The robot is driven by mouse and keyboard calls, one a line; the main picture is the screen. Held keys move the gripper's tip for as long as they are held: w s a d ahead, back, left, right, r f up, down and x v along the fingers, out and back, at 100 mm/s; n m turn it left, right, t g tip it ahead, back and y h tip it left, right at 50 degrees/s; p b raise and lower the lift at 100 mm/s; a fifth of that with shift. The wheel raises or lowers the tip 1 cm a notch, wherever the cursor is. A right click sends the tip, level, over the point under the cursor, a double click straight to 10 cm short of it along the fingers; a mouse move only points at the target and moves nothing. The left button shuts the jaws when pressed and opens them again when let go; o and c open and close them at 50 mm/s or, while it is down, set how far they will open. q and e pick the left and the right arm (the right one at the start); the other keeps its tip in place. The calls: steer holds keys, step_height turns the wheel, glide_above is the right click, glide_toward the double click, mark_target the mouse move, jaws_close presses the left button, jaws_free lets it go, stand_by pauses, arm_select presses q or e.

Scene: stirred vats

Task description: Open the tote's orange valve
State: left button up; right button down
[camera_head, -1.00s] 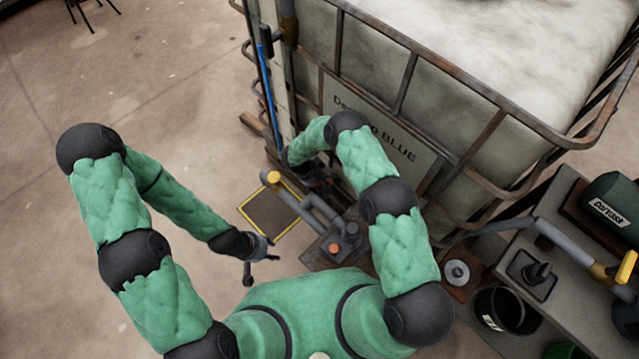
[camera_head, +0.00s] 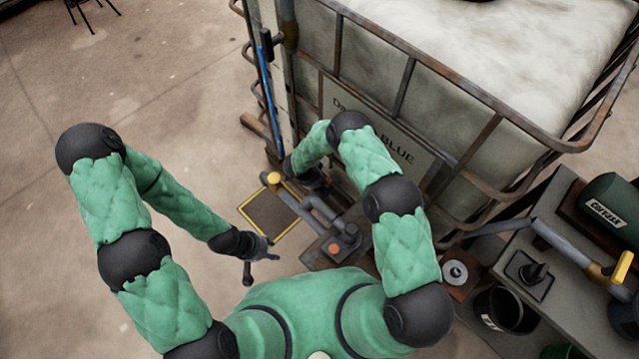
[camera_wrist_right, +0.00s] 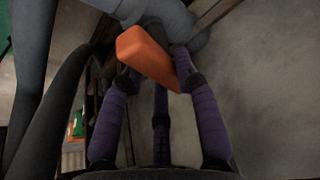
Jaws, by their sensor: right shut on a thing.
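The orange valve handle (camera_wrist_right: 142,54) shows in the right wrist view, in front of a grey valve body (camera_wrist_right: 165,22). My right gripper (camera_wrist_right: 153,75) is shut on the handle, its purple fingers on both sides of it. In the head view my right gripper (camera_head: 318,180) is low at the front of the tote (camera_head: 440,120), and the handle is hidden there behind my arm. My left gripper (camera_head: 262,256) hangs empty over the floor, left of the control box; its finger gap is too small to make out.
A control box with an orange button (camera_head: 335,249) stands in front of the tote. A yellow-edged square (camera_head: 268,216) lies on the floor beside a grey pipe (camera_head: 310,203). A bench (camera_head: 560,240) with a canister (camera_head: 610,208) is at the right.

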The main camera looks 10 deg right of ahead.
steer(key=shift+d+n+t+y+p, duration=0.1)
steer(key=shift+n+t+y+p, duration=0.4)
steer(key=shift+n, duration=1.3)
steer(key=c, duration=0.9)
jaws_free()
steer(key=shift+r, duration=0.45)
steer(key=v, duration=1.1)
steer(key=shift+s+a, duration=0.25)
steer(key=shift+a, duration=0.05)
